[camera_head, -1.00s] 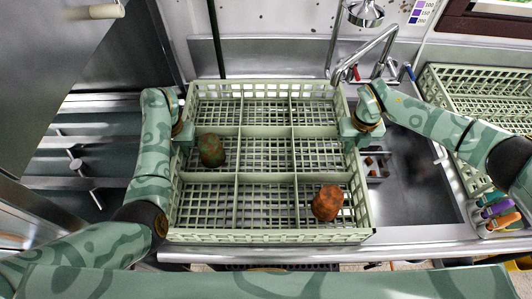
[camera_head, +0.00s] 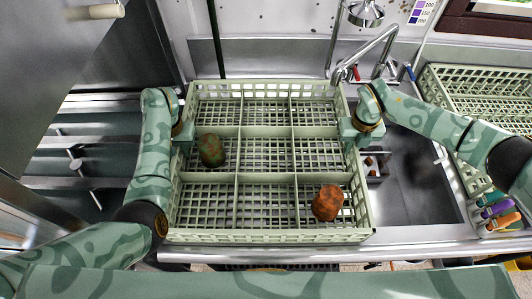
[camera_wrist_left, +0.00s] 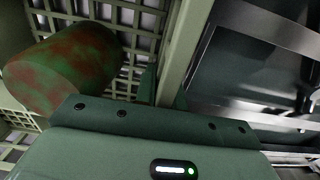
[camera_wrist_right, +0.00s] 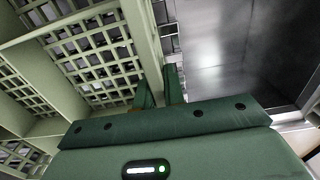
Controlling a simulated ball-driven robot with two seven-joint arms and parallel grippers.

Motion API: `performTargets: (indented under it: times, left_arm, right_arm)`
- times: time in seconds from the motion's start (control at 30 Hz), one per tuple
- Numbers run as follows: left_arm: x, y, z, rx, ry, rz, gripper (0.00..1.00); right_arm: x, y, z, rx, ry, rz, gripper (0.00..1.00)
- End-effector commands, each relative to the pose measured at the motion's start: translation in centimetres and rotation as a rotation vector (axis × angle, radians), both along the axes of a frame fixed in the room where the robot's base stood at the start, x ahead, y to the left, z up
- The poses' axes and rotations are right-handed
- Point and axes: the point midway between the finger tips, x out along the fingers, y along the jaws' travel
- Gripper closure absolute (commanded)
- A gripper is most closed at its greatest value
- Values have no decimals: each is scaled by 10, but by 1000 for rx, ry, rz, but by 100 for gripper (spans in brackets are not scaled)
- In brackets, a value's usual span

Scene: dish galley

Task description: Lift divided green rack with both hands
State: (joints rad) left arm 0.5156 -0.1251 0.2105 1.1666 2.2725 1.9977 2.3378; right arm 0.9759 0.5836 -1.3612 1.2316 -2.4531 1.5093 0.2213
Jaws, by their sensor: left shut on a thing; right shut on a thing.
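The divided green rack (camera_head: 265,238) is a pale green lattice crate with several compartments, in the middle of the head view. My left gripper (camera_head: 184,132) is shut on its left wall; the left wrist view shows that wall (camera_wrist_left: 182,50) between the fingers. My right gripper (camera_head: 350,134) is shut on its right wall; the right wrist view shows that wall (camera_wrist_right: 143,40) at the fingers. A green and brown mottled lump (camera_head: 211,150) lies in the middle-left compartment. A rusty orange-brown lump (camera_head: 327,203) lies in the front-right compartment. Whether the rack's underside touches the counter is hidden.
A metal sink (camera_head: 415,190) is right of the rack, with a faucet (camera_head: 375,50) behind. Another green rack (camera_head: 480,85) stands at the far right, with a caddy of colored handles (camera_head: 497,215) in front of it. Metal rails (camera_head: 80,140) lie at the left.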

Motion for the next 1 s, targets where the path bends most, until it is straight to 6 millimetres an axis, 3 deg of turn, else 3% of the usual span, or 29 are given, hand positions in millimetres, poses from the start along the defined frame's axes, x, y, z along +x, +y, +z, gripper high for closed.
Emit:
performTargets:
  times: [0.67,1.0]
  left_arm:
    - [2,-1,6,-2,-6,-1,100]
    - [2,-1,39,-2,-13,-1,100]
  right_arm:
    - [1,1,6,2,-4,-1,100]
    - [2,1,39,2,-11,0,100]
